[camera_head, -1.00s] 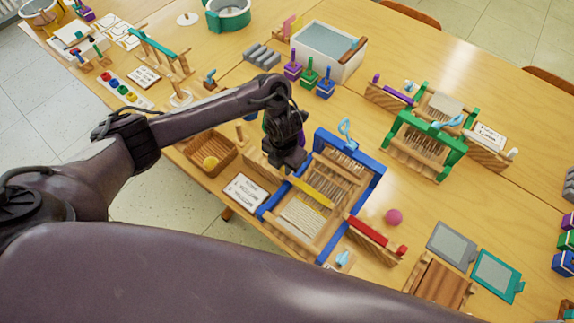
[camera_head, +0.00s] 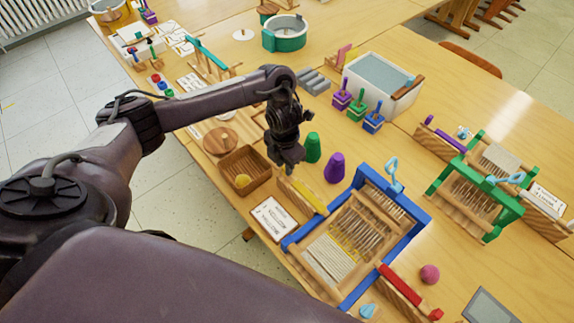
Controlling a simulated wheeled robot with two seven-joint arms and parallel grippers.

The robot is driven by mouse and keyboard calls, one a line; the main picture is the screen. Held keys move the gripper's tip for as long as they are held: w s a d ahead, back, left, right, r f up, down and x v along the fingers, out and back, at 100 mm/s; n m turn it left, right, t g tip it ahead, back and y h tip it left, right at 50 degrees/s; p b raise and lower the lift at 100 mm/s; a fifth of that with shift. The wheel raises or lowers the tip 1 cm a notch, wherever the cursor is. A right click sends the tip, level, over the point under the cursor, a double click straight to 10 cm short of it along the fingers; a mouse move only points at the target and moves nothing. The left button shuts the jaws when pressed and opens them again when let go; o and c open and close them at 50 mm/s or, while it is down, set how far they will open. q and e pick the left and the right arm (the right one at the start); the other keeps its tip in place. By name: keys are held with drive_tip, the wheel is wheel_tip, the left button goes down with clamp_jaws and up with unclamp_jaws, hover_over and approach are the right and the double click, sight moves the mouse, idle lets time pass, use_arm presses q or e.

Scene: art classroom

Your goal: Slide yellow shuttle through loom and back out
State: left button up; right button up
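The yellow shuttle (camera_head: 309,196) lies along the top of a wooden holder (camera_head: 302,201), left of the blue-framed loom (camera_head: 415,212). Its right end is close to the loom's blue side rail. Yellow thread (camera_head: 345,249) runs across the loom's warp. My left gripper (camera_head: 287,167) points down over the left end of the shuttle and holder. Its fingertips are dark and small, so I cannot tell whether they grip the shuttle. My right gripper is out of view.
A red shuttle (camera_head: 409,291) on a holder and a pink ball (camera_head: 429,274) lie right of the loom. Green (camera_head: 312,148) and purple (camera_head: 334,168) cones stand behind the holder. A wooden tray (camera_head: 244,171) is left, and a card (camera_head: 272,217) lies in front.

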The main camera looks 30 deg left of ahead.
use_arm(q)
drive_tip(key=shift+o, duration=0.9)
drive_tip(key=shift+r, duration=0.3)
wheel_tip(320, 180, up, 6)
drive_tip(key=p, duration=0.2)
drive_tip(key=shift+r+p, duration=0.2)
drive_tip(key=shift+p, duration=0.2)
drive_tip(key=shift+r, duration=0.4)
